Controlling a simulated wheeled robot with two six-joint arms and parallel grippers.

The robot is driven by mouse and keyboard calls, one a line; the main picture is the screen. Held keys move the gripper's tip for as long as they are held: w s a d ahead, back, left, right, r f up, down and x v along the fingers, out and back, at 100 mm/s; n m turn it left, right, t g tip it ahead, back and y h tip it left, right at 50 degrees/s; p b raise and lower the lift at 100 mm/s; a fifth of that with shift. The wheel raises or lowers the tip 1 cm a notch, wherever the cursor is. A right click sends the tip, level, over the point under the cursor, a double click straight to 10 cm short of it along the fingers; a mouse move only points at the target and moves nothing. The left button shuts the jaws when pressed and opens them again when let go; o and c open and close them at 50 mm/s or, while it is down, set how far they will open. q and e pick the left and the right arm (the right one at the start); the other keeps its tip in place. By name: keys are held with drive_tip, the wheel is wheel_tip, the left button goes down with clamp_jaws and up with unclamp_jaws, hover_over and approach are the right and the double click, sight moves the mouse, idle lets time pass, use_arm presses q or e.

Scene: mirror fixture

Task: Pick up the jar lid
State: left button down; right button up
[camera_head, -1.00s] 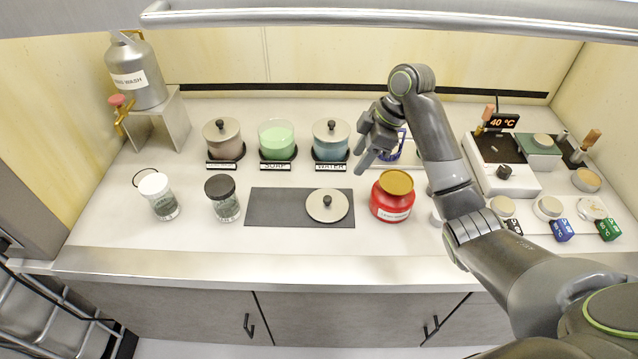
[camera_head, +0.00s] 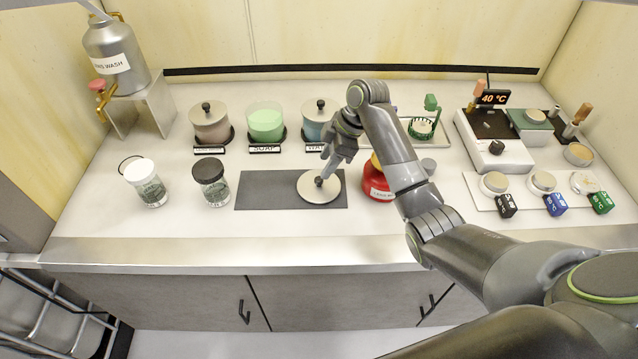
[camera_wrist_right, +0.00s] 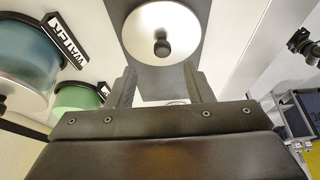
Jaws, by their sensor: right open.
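The jar lid (camera_head: 314,190) is a pale round disc with a dark knob. It lies flat on the dark grey mat (camera_head: 265,192), near the mat's right end. It also shows in the right wrist view (camera_wrist_right: 140,30), beyond the fingertips. My right gripper (camera_head: 328,172) is just above the lid, its fingers pointing down toward the knob. In the wrist view my right gripper (camera_wrist_right: 159,75) has its fingers apart, with the knob in line with the gap and nothing between them. My left gripper is not in view.
A red jar (camera_head: 376,182) stands right of the mat, partly behind my right arm. The green soap jar (camera_head: 265,123) and the blue water jar (camera_head: 316,128) stand behind the mat. A black-lidded glass jar (camera_head: 211,183) stands to its left. The counter's front strip is clear.

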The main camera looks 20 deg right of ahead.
sight(320, 179)
drive_tip(key=shift+a+f, duration=0.1)
drive_tip(key=shift+f, duration=0.2)
drive_tip(key=p+x, duration=0.2)
drive_tip(key=x, duration=0.1)
drive_tip(key=shift+s+f, duration=0.2)
drive_tip(key=shift+f, duration=0.15)
drive_tip(key=shift+w+a+f, duration=0.1)
drive_tip(key=shift+a+f, duration=0.05)
drive_tip(key=shift+f, duration=0.4)
drive_tip(key=shift+c, duration=0.8)
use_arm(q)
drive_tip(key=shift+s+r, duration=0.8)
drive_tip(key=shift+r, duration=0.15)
use_arm(e)
clamp_jaws()
